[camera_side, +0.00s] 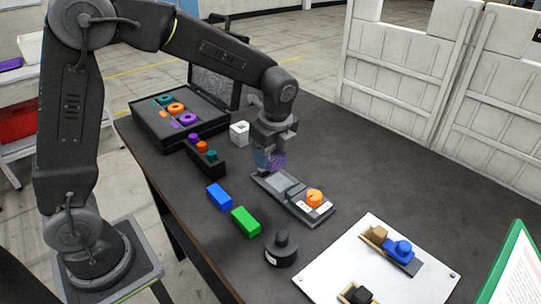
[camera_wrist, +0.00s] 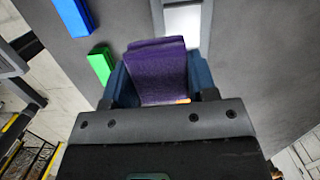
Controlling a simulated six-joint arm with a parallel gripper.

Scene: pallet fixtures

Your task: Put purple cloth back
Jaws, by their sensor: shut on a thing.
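My gripper (camera_side: 268,161) is above the table beside the grey fixture, pointing down. It is shut on the purple cloth (camera_wrist: 158,72), which shows between its two blue fingers in the wrist view. In the side view a small part of the purple cloth (camera_side: 280,159) shows at the fingers. The grey fixture (camera_side: 270,180) lies just below and to the right of the fingers, with an orange round piece (camera_side: 314,196) at its near end. I cannot tell whether the cloth touches the fixture.
A blue block (camera_side: 219,197) and a green block (camera_side: 245,220) lie left of the fixture. A black weight (camera_side: 281,249) stands in front. A black case (camera_side: 162,128) with coloured rings and a white cube (camera_side: 239,133) stand behind.

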